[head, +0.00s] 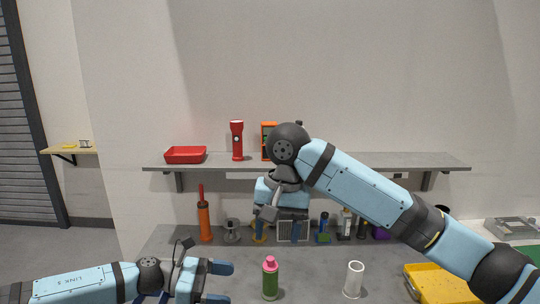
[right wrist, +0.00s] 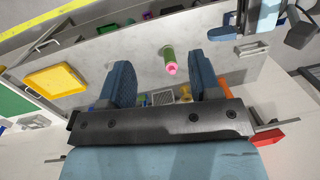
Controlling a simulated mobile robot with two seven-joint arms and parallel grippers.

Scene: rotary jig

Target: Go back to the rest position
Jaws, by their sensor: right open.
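My right gripper (head: 278,236) hangs with its fingers down in front of the back of the workbench, below the shelf. Its two blue fingers also show in the right wrist view (right wrist: 163,85), spread apart with nothing between them. My left gripper (head: 224,284) is low at the left of the head view, its fingers pointing right. They are apart, with nothing seen between them. A green bottle with a pink cap (head: 270,280) stands on the bench to the right of the left gripper. It also shows beyond the right fingers in the right wrist view (right wrist: 169,61).
A wall shelf (head: 400,161) holds a red tray (head: 185,155) and a red flashlight (head: 237,141). A white cylinder (head: 354,280) and a yellow tray (head: 440,285) are on the right.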

